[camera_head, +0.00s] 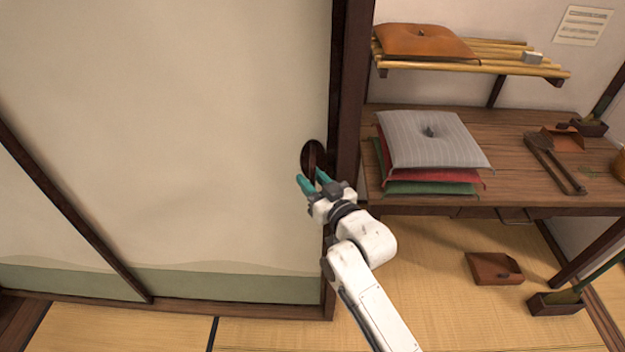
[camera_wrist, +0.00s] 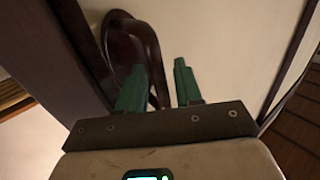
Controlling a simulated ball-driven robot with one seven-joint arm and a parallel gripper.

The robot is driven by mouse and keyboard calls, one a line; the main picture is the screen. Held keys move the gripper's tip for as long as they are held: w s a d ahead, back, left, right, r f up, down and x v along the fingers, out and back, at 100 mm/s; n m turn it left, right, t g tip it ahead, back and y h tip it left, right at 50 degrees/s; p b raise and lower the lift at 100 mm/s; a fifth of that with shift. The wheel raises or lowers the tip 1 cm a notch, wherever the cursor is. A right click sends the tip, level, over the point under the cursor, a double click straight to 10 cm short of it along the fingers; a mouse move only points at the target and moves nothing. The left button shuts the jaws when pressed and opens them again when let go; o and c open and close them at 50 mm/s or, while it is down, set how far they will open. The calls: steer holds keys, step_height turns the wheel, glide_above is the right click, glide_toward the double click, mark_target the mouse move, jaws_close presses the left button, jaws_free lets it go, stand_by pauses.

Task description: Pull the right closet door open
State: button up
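The right closet door (camera_head: 200,130) is a large cream panel with a green band along its bottom. Its right edge meets a dark wooden post (camera_head: 352,90), with no visible gap. A dark oval pull (camera_head: 313,153) sits near that edge; it also shows in the wrist view (camera_wrist: 126,30). My gripper (camera_head: 310,177) is open, its two teal fingers apart, just below and in front of the pull. In the wrist view, one finger overlaps the pull and the other (camera_wrist: 185,82) is over the cream panel. I cannot tell whether either finger touches the pull.
Right of the post, a wooden counter (camera_head: 510,160) holds stacked cushions (camera_head: 432,140). A slatted shelf (camera_head: 500,60) with an orange cushion (camera_head: 425,42) hangs above. A brown box (camera_head: 494,268) lies on the tatami (camera_head: 440,250). Another cream panel (camera_head: 40,225) stands at the left.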

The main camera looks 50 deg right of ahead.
jaws_close()
steer(key=shift+w, duration=0.1)
stand_by(0.4)
